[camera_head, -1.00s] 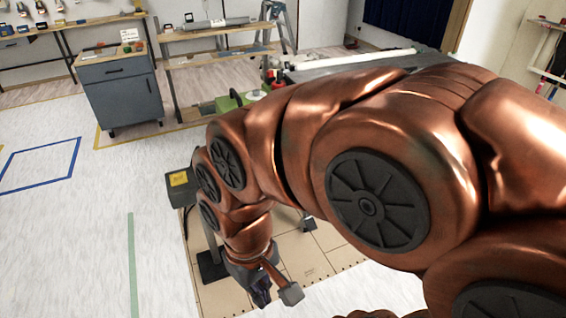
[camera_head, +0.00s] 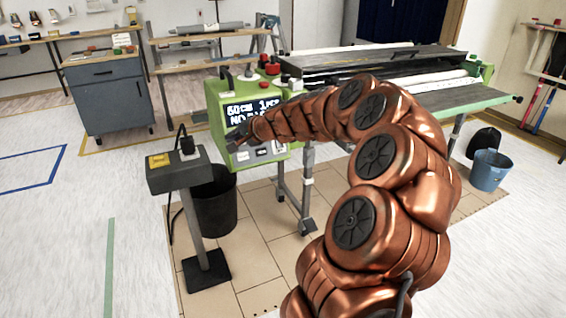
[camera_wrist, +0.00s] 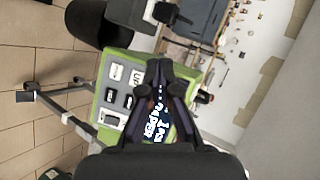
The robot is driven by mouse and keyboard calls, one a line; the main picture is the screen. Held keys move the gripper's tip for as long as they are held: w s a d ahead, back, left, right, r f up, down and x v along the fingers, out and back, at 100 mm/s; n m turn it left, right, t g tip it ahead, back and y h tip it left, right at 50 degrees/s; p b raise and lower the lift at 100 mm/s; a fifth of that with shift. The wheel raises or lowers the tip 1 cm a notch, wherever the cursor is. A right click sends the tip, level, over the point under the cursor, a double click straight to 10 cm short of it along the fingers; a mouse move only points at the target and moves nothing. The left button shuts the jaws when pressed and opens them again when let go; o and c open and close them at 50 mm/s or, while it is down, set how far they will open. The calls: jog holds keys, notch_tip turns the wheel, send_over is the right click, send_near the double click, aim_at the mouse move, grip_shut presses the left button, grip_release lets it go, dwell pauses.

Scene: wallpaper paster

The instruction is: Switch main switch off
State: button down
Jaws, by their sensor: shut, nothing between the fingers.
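The green control box (camera_head: 214,104) of the paster carries a lit display (camera_head: 249,108) and white and dark rocker-like buttons; the box also shows in the wrist view (camera_wrist: 98,106). Light buttons (camera_wrist: 116,71) and dark buttons (camera_wrist: 110,96) sit on its panel. I cannot tell which control is the main switch. My gripper (camera_head: 237,136) is in front of the box's lower left face in the head view. In the wrist view my gripper (camera_wrist: 166,68) is shut and empty, and its fingers cover part of the panel and display. Contact with a control cannot be made out.
A grey stand (camera_head: 166,179) with a yellow label and a plugged-in black plug stands left of the box. A black bin (camera_head: 218,205) is behind it. A blue bucket (camera_head: 489,171) stands at the right. A grey cabinet (camera_head: 110,97) is behind. The left floor is clear.

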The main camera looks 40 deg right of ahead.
jog(key=s+d+f+m+h+b, duration=0.2)
jog(key=d+f, duration=0.3)
jog(key=d, duration=0.6)
jog(key=s+d+f+m+h+b, duration=0.2)
jog(key=d+f+m, duration=0.3)
jog(key=d, duration=0.6)
jog(key=shift+s+d+f+h, duration=0.2)
jog(key=shift+s+f+h, duration=0.2)
jog(key=shift+h, duration=0.5)
jog(key=b, duration=0.2)
send_near(281, 146)
jog(key=x, duration=0.5)
jog(key=shift+w+f, duration=0.1)
jog(key=shift+x, duration=1)
jog(key=shift+w+b, duration=0.1)
jog(key=shift+b, duration=0.4)
